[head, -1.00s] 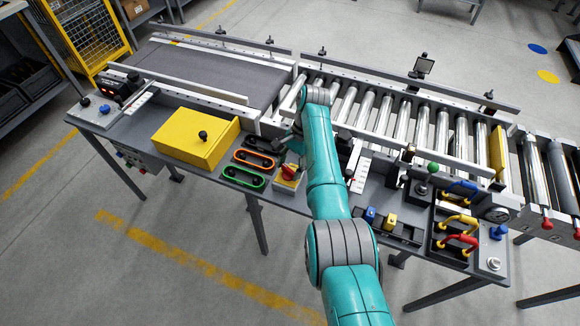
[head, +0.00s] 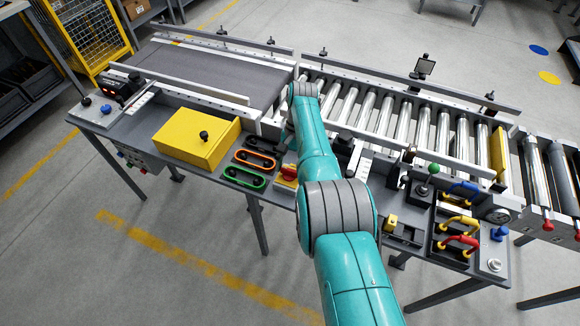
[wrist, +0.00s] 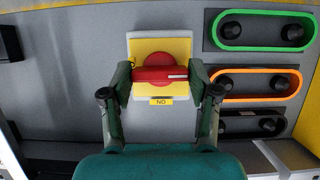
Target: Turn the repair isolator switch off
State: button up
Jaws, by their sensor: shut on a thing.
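The isolator switch is a red rotary knob (wrist: 150,75) with a bar handle on a yellow plate (wrist: 179,47). In the wrist view the handle lies level across the picture, with a pale mark toward its right end. A yellow label (wrist: 161,101) below it reads "NO" as pictured. My gripper (wrist: 160,78) is shut on the handle, one finger at each end. In the head view the switch (head: 289,172) shows partly beside my arm, which hides most of my gripper.
Green (wrist: 262,30) and orange (wrist: 255,83) rimmed oval pieces with black knobs, and a dark one, sit close to the right in the wrist view. In the head view, a yellow box (head: 196,143) stands left of them and a roller conveyor (head: 400,125) lies behind.

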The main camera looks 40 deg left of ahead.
jog(key=shift+f, duration=0.1)
jog(key=o, duration=1.1)
jog(key=shift+o, duration=0.2)
